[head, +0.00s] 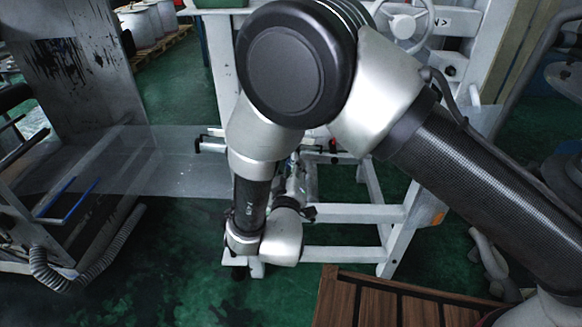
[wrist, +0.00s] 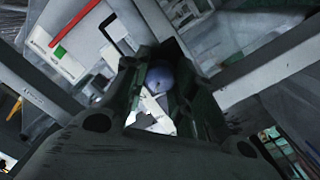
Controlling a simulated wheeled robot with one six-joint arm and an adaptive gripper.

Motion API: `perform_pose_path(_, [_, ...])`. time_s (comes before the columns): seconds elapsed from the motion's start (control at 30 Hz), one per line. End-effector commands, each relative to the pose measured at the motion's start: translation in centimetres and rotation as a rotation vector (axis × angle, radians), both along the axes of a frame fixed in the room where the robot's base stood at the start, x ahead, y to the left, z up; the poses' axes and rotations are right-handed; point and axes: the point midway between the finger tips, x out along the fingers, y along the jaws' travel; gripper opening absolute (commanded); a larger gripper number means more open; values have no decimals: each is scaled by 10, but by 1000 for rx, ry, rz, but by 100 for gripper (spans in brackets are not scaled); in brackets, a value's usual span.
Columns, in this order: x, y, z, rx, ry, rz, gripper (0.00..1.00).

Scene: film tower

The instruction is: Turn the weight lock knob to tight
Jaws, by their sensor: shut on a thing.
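In the wrist view, a rounded, dark blue-grey knob (wrist: 161,76) sits between the fingertips of my gripper (wrist: 166,82). I take it to be the weight lock knob, though no tight marking can be read. My gripper is shut on it, with dark fingers on both sides. Part of the knob is hidden by the fingers. In the head view, my arm covers the knob, and my gripper shows only in part, so its grip cannot be judged there.
The white machine frame (head: 352,213) stands behind and below my arm, with a handwheel (head: 405,24) at the top. A slatted wooden platform (head: 385,302) is at the lower right. A ribbed hose (head: 100,254) lies left. Green floor (head: 165,270) is open at lower left.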

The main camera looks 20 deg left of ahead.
Motion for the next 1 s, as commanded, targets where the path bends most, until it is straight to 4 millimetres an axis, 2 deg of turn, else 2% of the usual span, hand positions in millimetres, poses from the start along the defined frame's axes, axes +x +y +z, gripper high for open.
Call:
perform_pose_path(0.27, [0, 0, 0, 194, 48, 0, 3])
perform_pose_path(1.0, [0, -2, 1, 878, 212, 1, 3])
